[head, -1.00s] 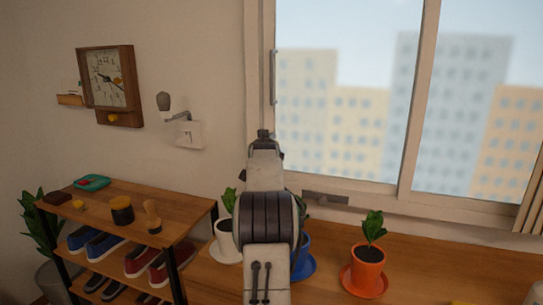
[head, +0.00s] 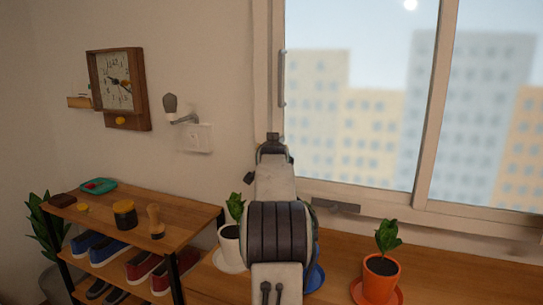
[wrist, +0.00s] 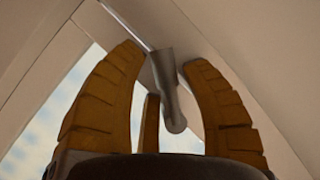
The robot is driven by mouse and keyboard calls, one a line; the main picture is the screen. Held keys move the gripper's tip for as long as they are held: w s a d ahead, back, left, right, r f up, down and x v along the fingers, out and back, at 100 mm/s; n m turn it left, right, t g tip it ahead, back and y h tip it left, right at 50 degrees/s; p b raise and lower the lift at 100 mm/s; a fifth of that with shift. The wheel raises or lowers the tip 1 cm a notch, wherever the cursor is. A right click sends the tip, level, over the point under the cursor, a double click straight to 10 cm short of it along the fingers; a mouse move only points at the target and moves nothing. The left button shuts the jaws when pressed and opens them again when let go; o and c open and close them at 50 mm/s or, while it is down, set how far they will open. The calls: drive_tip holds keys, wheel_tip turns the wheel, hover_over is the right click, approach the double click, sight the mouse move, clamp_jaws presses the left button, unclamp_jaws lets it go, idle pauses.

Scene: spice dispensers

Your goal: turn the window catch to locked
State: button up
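In the wrist view, a grey window catch lever (wrist: 168,90) hangs on the pale window frame, with its rounded end pointing down. My gripper (wrist: 160,60) is open, with its ribbed brown fingers on either side of the lever.
A tall grey handle (head: 282,78) is on the window's left side, and a grey fitting (head: 335,206) sits at its bottom. An orange pot (head: 380,280) and a white pot (head: 229,245) stand below. A shoe rack (head: 190,225) is at left.

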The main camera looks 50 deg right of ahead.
drive_tip(key=shift+o, duration=1.1)
drive_tip(key=shift+f, duration=0.1)
drive_tip(key=shift+a, duration=0.1)
drive_tip(key=v, duration=1.2)
